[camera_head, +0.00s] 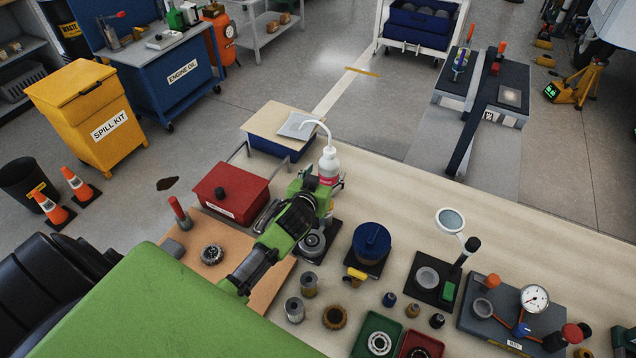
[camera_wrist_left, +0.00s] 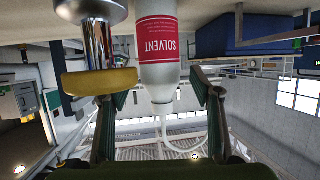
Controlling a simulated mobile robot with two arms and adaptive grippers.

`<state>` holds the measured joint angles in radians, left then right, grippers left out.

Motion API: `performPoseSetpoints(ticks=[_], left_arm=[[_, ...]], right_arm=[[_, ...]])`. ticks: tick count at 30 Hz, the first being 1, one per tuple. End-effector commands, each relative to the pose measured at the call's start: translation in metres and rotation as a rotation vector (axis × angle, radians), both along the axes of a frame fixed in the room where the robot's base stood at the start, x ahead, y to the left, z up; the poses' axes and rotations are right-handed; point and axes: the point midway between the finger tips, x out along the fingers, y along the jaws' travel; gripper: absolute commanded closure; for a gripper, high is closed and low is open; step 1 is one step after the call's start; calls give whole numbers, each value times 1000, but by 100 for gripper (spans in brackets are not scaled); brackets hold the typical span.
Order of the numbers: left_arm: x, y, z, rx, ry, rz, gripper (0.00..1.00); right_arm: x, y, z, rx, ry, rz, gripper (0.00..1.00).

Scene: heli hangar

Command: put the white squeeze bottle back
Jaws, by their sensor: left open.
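The white squeeze bottle (camera_head: 328,163) has a red label and a thin bent spout. It stands upright at the far edge of the bench, and its lower part is hidden behind my left gripper (camera_head: 322,186). In the left wrist view, which is upside down, the bottle (camera_wrist_left: 158,62) shows its red SOLVENT label. It lies between the lines of the two open fingers of my left gripper (camera_wrist_left: 160,108), with a visible gap on each side. I cannot tell how far the fingers reach around it. My right gripper is not in view.
A chrome post with a yellow ring (camera_wrist_left: 97,50) is close beside the bottle in the wrist view. A red box (camera_head: 230,190) is left of my gripper. A blue round container (camera_head: 371,243) and a magnifier (camera_head: 451,220) stand to the right.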

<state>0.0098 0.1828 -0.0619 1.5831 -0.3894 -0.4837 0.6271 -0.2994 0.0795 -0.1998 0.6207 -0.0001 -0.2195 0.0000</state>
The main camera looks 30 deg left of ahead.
Motion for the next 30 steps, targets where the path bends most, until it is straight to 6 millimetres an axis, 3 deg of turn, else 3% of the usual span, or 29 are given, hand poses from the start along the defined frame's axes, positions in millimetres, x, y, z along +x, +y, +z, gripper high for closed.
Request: performPoseSetpoints(ticks=[6,12,30], left_arm=[[-39,-8,15,0,1,0,42],[-59,-13,24,0,1,0,42],[-64,-14,28,0,0,0,42]], right_arm=[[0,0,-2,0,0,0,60],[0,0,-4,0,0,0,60],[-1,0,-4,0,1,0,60]])
